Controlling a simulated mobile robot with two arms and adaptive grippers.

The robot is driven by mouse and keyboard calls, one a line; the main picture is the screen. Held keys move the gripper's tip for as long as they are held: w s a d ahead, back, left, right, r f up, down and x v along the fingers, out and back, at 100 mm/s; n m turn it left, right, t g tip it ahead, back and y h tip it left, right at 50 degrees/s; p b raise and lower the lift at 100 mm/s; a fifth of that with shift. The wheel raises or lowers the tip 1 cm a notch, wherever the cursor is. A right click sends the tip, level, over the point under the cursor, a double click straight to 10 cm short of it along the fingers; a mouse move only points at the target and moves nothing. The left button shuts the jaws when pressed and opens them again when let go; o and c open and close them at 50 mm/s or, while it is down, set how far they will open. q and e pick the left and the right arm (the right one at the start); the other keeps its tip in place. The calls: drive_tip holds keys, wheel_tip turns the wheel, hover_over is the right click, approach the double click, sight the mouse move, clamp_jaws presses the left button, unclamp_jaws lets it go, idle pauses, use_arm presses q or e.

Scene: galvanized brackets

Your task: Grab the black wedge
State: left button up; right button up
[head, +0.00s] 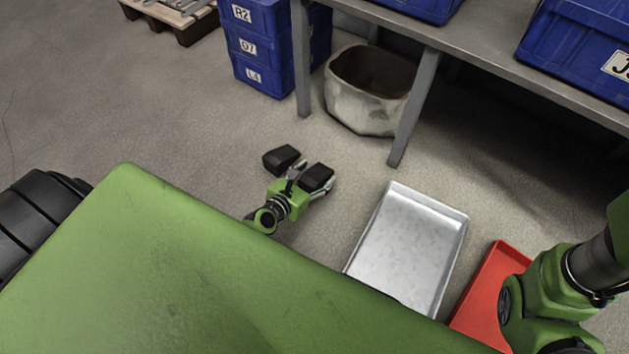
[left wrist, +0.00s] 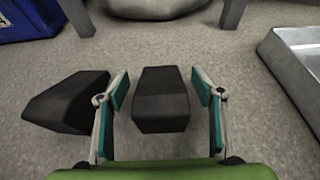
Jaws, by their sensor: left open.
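Two dark, wedge-like black blocks rest on the floor. One black block (head: 317,175) lies between the spread fingers of my left gripper (head: 311,180); the left wrist view shows this block (left wrist: 160,99) centred between the teal finger pads, with gaps on both sides. The other black block (head: 281,158) lies just outside the left finger; it also shows in the left wrist view (left wrist: 62,102). My left gripper (left wrist: 162,100) is open and holds nothing. My right arm shows at the right edge of the head view, but its gripper is not visible.
A metal tray (head: 396,190) lies to the right on the floor, beside a red tray (head: 484,283). A whitish bin (head: 360,108) stands under a grey workbench (head: 470,60). Blue crates (head: 262,45) are stacked behind. Floor to the left of the blocks is clear.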

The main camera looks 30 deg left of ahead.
use_arm(q)
drive_tip(key=shift+w, duration=0.15)
drive_tip(key=c, duration=1.6)
drive_tip(key=shift+r, duration=0.15)
